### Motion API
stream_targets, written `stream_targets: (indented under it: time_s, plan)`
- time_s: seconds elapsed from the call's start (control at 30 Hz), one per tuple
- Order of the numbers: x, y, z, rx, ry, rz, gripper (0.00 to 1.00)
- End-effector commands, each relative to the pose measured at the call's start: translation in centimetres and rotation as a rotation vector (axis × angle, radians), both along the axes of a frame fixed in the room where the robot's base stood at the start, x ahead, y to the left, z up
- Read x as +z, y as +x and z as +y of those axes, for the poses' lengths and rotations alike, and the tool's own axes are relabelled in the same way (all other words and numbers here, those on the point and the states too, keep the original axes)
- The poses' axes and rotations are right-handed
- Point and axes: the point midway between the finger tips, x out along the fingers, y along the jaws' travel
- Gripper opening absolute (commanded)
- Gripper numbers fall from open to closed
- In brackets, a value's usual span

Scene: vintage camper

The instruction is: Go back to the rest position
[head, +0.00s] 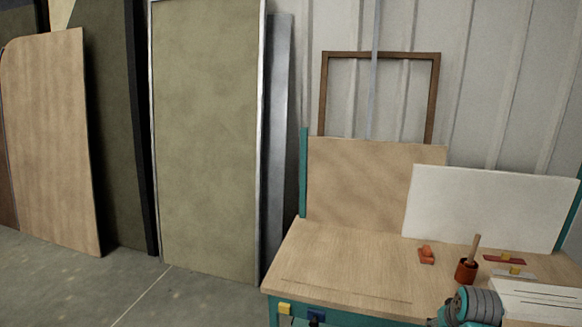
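My gripper is not visible in the head view. A grey and teal rounded part at the bottom right looks like a piece of my own arm, in front of the workbench (350,262). The frame cuts it off at the lower edge, so I cannot see what my gripper holds, if anything. The workbench has a light wooden top and a teal frame.
On the bench stand a red-brown pot (466,271) with a wooden stick, a small orange object (426,254), and red and white pieces with yellow blocks. A white board (490,207) leans behind. Tall panels (205,140) stand left. Grey floor (60,285) there is clear.

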Motion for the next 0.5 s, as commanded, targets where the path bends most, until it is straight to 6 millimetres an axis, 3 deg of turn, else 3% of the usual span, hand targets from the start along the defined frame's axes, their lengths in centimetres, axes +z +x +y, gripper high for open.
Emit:
stream_targets:
  time_s: [0.03,0.2,0.5]
  plan:
    - [-1.7,-0.8,0.8,0.005,-0.002,-0.008,0.54]
    - [-6.7,-3.7,3.6,0.021,-0.019,-0.069,0.54]
    - [-13.3,-10.6,8.4,0.051,-0.046,-0.183,0.54]
